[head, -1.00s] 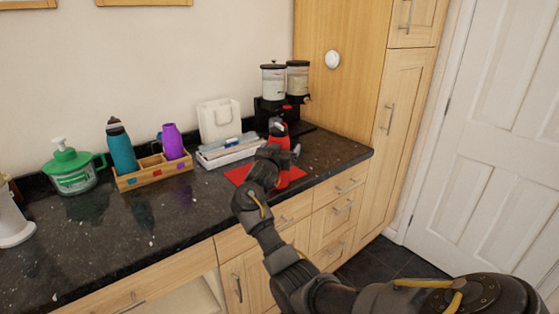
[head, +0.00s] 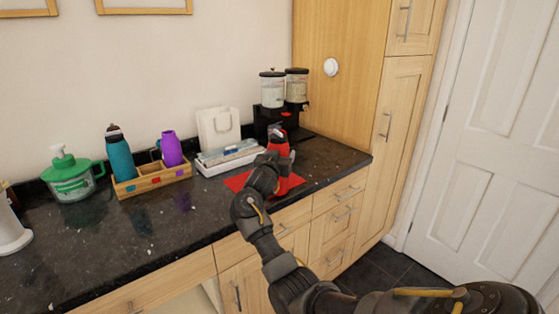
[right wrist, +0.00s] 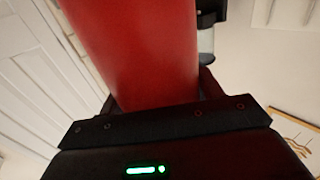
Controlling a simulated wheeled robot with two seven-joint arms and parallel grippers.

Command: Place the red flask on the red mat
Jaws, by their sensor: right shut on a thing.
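The red flask (head: 279,149) is upright over the red mat (head: 236,182) on the dark counter. I cannot tell whether its base touches the mat. My right gripper (head: 281,160) is shut on the flask's body, and my forearm and wrist hide part of the flask and the mat. In the right wrist view the red flask (right wrist: 140,50) fills the space between the fingers of my right gripper (right wrist: 155,92). My left gripper is not in view.
A white tray (head: 232,163) with items stands behind the mat, and a black dispenser (head: 263,122) stands behind the flask. A wooden caddy (head: 153,182) holds a teal bottle (head: 122,155) and a purple bottle (head: 171,149). The counter's front edge is close to the mat.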

